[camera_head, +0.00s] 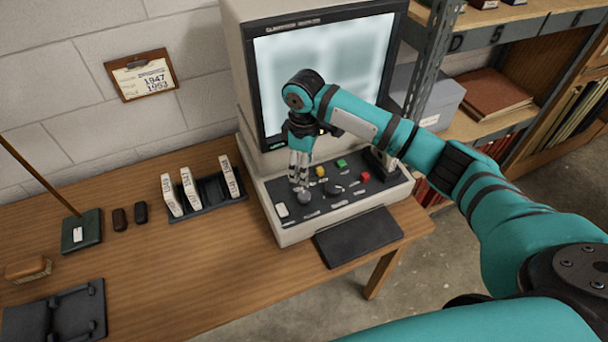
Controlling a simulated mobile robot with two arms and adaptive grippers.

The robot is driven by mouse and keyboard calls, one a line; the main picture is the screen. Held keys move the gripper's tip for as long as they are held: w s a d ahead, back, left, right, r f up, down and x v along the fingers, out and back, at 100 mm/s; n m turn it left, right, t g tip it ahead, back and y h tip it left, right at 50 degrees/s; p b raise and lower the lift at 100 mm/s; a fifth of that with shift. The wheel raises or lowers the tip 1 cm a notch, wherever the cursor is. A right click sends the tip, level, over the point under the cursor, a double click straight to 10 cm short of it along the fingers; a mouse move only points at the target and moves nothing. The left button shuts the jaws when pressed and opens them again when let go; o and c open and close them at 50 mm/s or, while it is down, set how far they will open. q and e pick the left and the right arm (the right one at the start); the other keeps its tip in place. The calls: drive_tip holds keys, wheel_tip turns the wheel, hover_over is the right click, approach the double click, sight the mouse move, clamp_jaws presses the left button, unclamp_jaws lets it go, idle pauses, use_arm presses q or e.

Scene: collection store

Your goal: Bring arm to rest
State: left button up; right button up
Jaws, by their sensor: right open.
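My right gripper (299,178) points down over the left part of the sloped control panel of a microfilm reader (240,60). Its fingertips are close to a dark round knob (305,197); I cannot tell whether they touch it. The gripper is open with nothing seen between its fingers. My right arm (440,155) is teal and reaches in from the lower right, passing in front of the reader's lit screen (330,60). My left gripper is not in view.
The wooden table (180,290) bears a rack (215,192) with several white boxes, a green lamp base (82,232), a brush (27,268) and a black tray (60,318). A metal shelf post (428,70) stands close behind my arm. The table's front middle is clear.

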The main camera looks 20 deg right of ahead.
drive_tip(key=shift+r, duration=0.3)
